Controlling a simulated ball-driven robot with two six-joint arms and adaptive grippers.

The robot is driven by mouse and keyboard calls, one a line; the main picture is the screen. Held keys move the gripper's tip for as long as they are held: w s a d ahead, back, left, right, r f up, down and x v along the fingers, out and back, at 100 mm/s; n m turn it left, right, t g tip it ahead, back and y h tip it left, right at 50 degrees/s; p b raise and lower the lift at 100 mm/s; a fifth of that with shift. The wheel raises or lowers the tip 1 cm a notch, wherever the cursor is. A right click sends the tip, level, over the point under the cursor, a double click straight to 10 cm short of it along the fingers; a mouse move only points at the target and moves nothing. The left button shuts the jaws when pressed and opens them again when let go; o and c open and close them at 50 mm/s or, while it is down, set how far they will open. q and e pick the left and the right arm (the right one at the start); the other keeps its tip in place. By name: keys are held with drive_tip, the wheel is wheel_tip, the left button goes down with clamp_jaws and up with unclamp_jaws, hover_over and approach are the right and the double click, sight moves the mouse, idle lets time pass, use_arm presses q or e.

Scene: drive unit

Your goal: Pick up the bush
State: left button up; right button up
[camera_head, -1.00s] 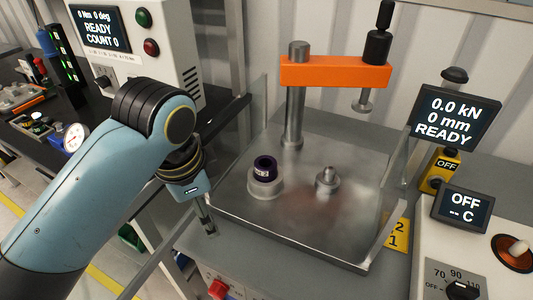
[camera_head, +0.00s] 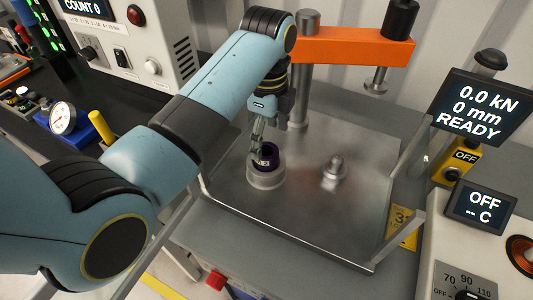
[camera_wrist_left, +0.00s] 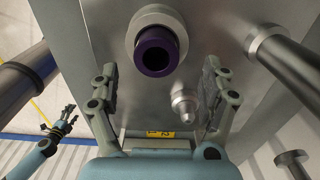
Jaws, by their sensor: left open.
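The bush is a dark purple ring (camera_head: 266,156) with a pale label, seated upright in a round metal holder (camera_head: 267,178) on the steel plate. In the left wrist view the bush (camera_wrist_left: 157,51) shows its open bore, at the upper middle. My left gripper (camera_head: 258,138) points down just above the bush and partly covers it in the head view. Its two fingers (camera_wrist_left: 160,75) are apart and empty, and the bush appears beyond their tips. I cannot tell whether a finger touches it. My right gripper (camera_wrist_left: 65,118) shows small at the lower left of the wrist view, away from the plate.
A metal stub (camera_head: 334,170) stands on the steel plate (camera_head: 310,215) right of the bush. A steel post with an orange arm (camera_head: 350,47) rises behind. Clear side panels edge the plate. A READY display (camera_head: 472,108) and an OFF display (camera_head: 476,206) stand at right.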

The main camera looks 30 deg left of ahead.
sight(267, 151)
use_arm(q)
drive_tip(key=f, duration=0.2)
drive_tip(key=f+p, duration=0.1)
drive_tip(key=shift+s+f, duration=0.25)
drive_tip(key=shift+f, duration=0.45)
drive_tip(key=shift+w+f, duration=0.1)
drive_tip(key=shift+f, duration=0.05)
drive_tip(key=c, duration=1.2)
use_arm(e)
drive_tip(key=shift+w+a+r, duration=0.25)
drive_tip(key=shift+w+r, duration=0.4)
drive_tip(key=shift+w, duration=0.1)
